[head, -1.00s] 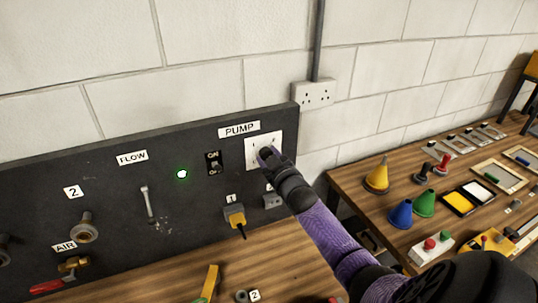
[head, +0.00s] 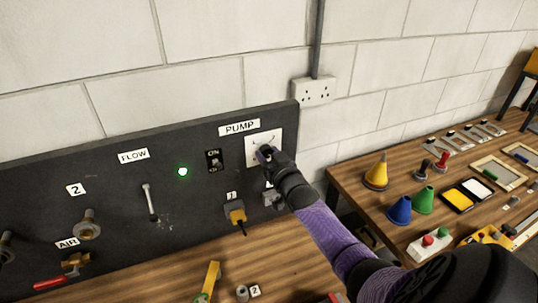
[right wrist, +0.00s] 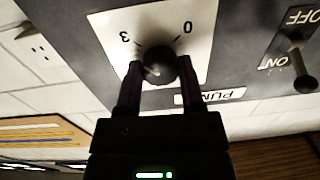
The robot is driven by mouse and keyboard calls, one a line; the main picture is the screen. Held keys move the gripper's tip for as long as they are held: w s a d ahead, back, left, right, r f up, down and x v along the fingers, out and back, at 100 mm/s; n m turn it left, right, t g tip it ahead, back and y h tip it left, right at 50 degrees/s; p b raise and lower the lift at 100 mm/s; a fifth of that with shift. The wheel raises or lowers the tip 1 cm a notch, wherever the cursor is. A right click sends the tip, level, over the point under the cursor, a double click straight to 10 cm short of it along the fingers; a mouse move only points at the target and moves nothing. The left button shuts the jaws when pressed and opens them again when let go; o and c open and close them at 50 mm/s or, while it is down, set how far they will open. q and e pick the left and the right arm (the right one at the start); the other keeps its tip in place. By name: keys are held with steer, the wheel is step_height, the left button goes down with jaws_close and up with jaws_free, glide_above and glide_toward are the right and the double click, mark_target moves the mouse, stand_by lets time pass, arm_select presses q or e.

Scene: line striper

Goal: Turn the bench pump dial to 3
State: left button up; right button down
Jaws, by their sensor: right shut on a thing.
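The bench pump dial has a white plate (head: 263,143) under the PUMP label (head: 239,127) on the dark panel. My right gripper (head: 266,154) is at the plate and hides most of the knob in the head view. In the right wrist view the round black knob (right wrist: 158,66) sits between my two fingers, which are shut on it. The plate shows a 3 (right wrist: 125,38) and a 0 (right wrist: 188,28) there. A small pale mark shows on the knob, but I cannot tell its setting. My left gripper is not in view.
An ON/OFF switch (head: 215,160) and a lit green lamp (head: 183,171) are left of the dial. A yellow plug (head: 236,213) sits below. A wooden bench (head: 343,180) with cones and trays stands at the right.

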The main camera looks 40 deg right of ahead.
steer(key=shift+f, duration=0.1)
steer(key=shift+c, duration=1)
jaws_free()
steer(key=shift+s, duration=0.1)
steer(key=p+v, duration=0.1)
steer(key=v, duration=0.8)
steer(key=shift+s+p, duration=0.35)
steer(key=shift+s, duration=0.05)
